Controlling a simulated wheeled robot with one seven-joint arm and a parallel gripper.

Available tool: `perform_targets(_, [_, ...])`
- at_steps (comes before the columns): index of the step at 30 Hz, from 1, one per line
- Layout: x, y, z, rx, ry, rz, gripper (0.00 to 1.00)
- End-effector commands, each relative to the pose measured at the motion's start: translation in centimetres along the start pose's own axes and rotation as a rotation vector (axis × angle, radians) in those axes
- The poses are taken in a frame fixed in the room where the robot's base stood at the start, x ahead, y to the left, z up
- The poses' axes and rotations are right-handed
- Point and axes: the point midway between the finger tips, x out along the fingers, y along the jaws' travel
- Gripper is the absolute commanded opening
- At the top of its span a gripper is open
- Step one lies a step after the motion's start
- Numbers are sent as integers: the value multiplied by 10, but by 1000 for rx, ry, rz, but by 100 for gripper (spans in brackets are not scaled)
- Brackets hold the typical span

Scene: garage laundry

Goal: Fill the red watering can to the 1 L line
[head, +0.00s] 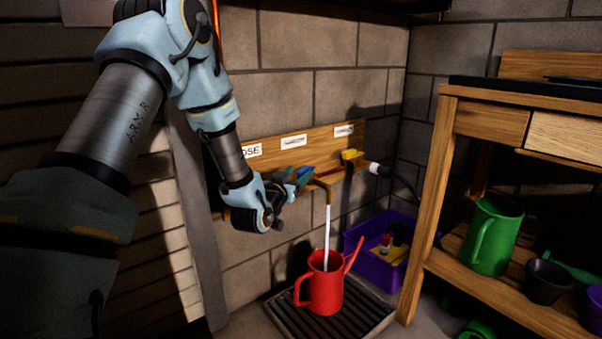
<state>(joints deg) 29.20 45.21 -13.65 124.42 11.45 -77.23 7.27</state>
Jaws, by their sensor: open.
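The red watering can (325,290) stands upright on a dark slatted drain grate (280,318). A pale stream of water (327,235) runs from the brass spout (322,184) down into the can's open top. The water level and the 1 L line cannot be seen from here. My gripper (298,178) is open at the wall taps, close beside the blue tap handle (306,171). Whether it touches the handle cannot be told. A yellow tap handle (352,155) sits further right.
A wooden board with labels (293,141) backs the taps. A white hose fitting (374,168) with a dark hose is at right. A purple crate (378,275) stands behind the grate. A wooden bench (433,200) at right holds a green jug (490,238) and a dark pot (547,282).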

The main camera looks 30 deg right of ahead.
Motion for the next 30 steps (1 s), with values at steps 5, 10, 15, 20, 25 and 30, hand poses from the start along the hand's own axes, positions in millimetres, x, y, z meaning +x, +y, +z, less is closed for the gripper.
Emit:
perform_targets(5, [28, -1, 1, 0, 1, -1, 60])
perform_targets(10, [40, -1, 1, 0, -1, -2, 60])
perform_targets(15, [43, -1, 0, -1, -1, -2, 60])
perform_targets(20, [43, -1, 0, 0, -2, -2, 59])
perform_targets(25, [43, -1, 0, 0, -2, -2, 40])
perform_targets(30, [43, -1, 0, 0, -2, -2, 21])
